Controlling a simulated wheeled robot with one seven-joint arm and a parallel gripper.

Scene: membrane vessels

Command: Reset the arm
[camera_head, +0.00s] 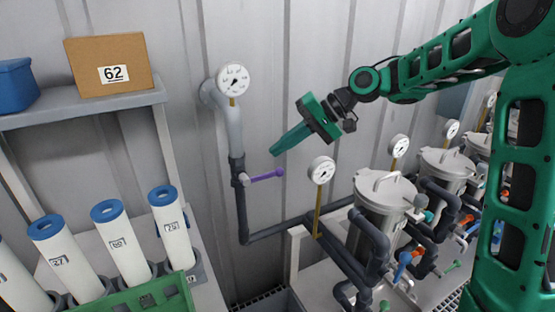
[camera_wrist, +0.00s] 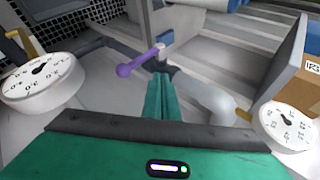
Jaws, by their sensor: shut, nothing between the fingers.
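My green arm reaches in from the right in the head view. My gripper (camera_head: 274,152) points down and to the left, with its fingers together and nothing between them. It hangs in front of the wall, above a purple valve handle (camera_head: 266,175) on the grey pipe. In the wrist view the closed fingers of my gripper (camera_wrist: 159,78) point toward the pipe, and the purple handle (camera_wrist: 140,61) shows just left of the fingertips. I cannot tell whether they touch the handle; the head view suggests a gap.
A round gauge (camera_head: 233,79) tops the grey pipe (camera_head: 234,130). Another gauge (camera_head: 321,170) stands beside the metal vessel (camera_head: 385,205). At left, a shelf (camera_head: 85,109) holds a box marked 62 (camera_head: 108,66), above several white cylinders with blue caps (camera_head: 170,225).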

